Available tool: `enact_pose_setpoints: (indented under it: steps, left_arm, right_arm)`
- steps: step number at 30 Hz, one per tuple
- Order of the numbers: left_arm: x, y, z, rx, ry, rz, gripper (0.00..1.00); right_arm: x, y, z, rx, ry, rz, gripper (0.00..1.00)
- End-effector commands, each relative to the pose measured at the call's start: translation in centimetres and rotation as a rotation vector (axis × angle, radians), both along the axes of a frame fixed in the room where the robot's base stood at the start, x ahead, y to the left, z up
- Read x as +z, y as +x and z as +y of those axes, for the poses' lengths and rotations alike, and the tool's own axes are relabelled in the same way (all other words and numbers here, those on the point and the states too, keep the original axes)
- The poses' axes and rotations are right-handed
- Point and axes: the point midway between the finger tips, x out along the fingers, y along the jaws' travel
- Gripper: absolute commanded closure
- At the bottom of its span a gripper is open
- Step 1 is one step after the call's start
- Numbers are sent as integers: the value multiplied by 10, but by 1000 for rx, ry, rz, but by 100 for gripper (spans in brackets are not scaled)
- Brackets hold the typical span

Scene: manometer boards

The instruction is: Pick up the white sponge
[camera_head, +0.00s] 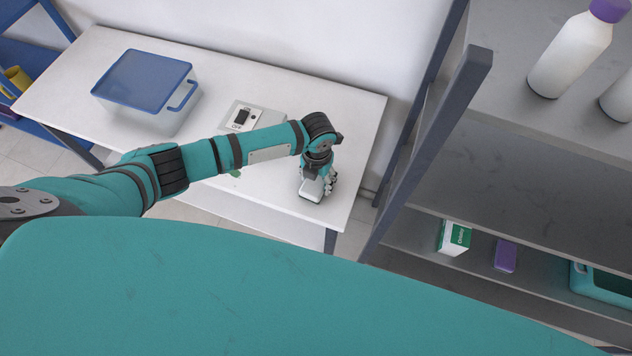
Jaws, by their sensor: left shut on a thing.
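My left gripper (318,178) points down near the right end of the white table (352,120). It is shut on a white block (311,193), which looks like the white sponge. The block shows just below the fingers, low over the table or touching it; I cannot tell which. The fingers and wrist hide part of it. My right gripper is not in view.
A clear box with a blue lid (147,78) and a grey device (252,116) stand on the table. A small green thing (235,173) lies partly behind my arm. At right, a grey shelf (520,150) holds white bottles (572,50), a green-white carton (453,238) and a purple block (505,256).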

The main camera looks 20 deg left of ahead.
Motion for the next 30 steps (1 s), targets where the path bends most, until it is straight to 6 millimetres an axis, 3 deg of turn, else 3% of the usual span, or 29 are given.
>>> enact_pose_setpoints:
  steps: [11,19,30]
  left_arm:
    - [5,1,0,-1,0,-1,61]
    - [33,1,1,-2,0,-4,61]
    - [40,-79,-42,-7,-4,0,61]
  right_arm:
    - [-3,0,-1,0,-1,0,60]
    - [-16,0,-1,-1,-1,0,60]
    - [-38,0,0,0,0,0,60]
